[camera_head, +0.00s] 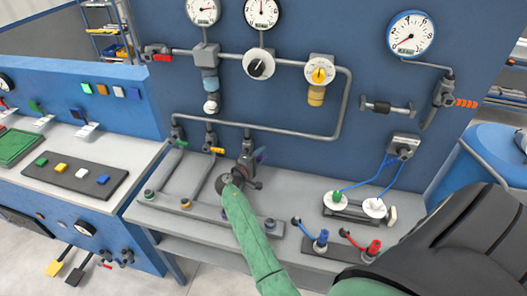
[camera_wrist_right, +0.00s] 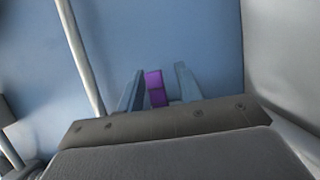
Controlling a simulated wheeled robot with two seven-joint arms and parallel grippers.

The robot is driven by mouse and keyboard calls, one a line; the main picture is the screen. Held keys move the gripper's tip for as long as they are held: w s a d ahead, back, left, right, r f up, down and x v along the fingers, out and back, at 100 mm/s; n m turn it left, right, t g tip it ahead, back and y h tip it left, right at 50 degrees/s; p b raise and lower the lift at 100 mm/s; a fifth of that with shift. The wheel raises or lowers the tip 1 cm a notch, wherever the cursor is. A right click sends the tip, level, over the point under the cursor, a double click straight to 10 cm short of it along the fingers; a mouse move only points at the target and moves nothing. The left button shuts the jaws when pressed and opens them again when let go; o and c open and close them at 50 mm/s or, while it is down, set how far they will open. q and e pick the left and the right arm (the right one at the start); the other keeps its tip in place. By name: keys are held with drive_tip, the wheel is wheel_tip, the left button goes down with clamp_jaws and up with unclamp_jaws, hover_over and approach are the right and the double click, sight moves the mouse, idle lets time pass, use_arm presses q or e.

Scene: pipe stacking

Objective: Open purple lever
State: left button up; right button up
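The purple lever (camera_wrist_right: 155,92) shows in the right wrist view between the two fingers of my right gripper (camera_wrist_right: 160,92). Gaps show on both sides of it, wider toward the right finger, so the gripper looks open around the lever. In the head view my right gripper (camera_head: 257,160) is at the lower pipe against the blue panel, at the end of my green arm. Only a small bit of the purple lever (camera_head: 261,155) shows there; the gripper hides most of it and its valve. My left gripper is not in view.
Orange (camera_head: 217,150) and green (camera_head: 182,143) levers sit left on the same pipe. Gauges and valves are above. A grey shelf (camera_head: 275,180) below holds a pipe rack, white discs (camera_head: 338,203) with blue cables, and blue and red connectors (camera_head: 373,247).

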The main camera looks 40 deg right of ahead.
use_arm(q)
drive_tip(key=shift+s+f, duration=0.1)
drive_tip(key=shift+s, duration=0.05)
use_arm(e)
drive_tip(key=shift+c, duration=0.3)
clamp_jaws()
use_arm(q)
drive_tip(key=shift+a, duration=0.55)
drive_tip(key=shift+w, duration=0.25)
